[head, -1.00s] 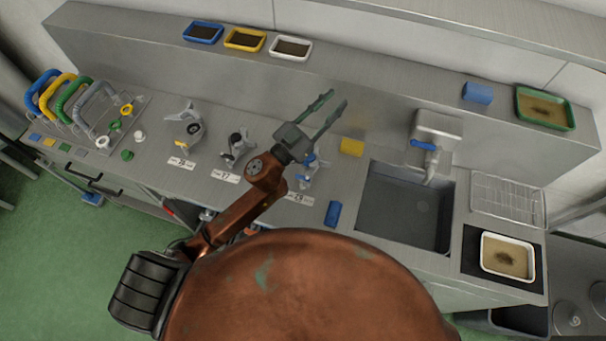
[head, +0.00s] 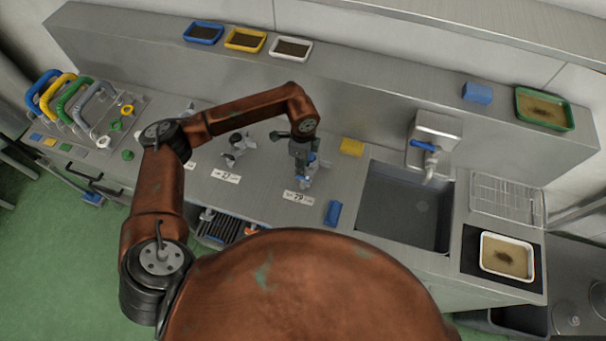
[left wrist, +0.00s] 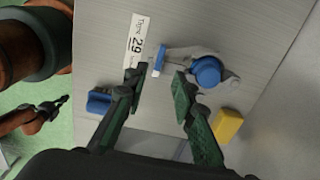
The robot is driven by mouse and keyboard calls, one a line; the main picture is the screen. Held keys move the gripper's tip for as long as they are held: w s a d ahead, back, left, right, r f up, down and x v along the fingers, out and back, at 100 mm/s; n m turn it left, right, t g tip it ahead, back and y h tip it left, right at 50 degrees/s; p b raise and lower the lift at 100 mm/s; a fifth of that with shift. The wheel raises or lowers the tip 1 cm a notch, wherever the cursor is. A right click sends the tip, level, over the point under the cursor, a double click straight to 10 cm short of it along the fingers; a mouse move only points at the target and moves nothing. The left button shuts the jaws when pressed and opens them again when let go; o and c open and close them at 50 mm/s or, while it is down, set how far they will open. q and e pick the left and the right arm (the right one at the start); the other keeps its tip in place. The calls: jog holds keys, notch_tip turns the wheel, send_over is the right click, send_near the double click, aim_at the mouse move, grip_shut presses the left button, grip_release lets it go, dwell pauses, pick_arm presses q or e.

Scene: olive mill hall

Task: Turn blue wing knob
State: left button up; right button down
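The blue wing knob (left wrist: 207,71) sits on a small grey fitting beside a label reading 29 on the steel counter. A blue lever-like part (left wrist: 158,62) of the fitting shows left of the round blue part. In the head view the blue knob (head: 313,160) is partly hidden by my left gripper (head: 301,172). The left gripper points down just over the fitting. In the left wrist view its green-padded fingers (left wrist: 158,85) are apart with nothing between the pads. My right gripper (left wrist: 60,102) shows small at the lower left of that view; its opening is unclear.
A blue sponge (head: 333,213) and a yellow sponge (head: 352,147) lie near the fitting. The sink (head: 405,205) with a blue-handled tap (head: 424,146) is to the right. Another grey fitting (head: 237,147) stands to the left, beneath my left arm.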

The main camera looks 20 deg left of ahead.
aim_at(303, 178)
pick_arm(q)
notch_tip(303, 178, down, 7)
jog(key=shift+d+f+p, duration=0.1)
jog(key=shift+p, duration=0.45)
grip_shut()
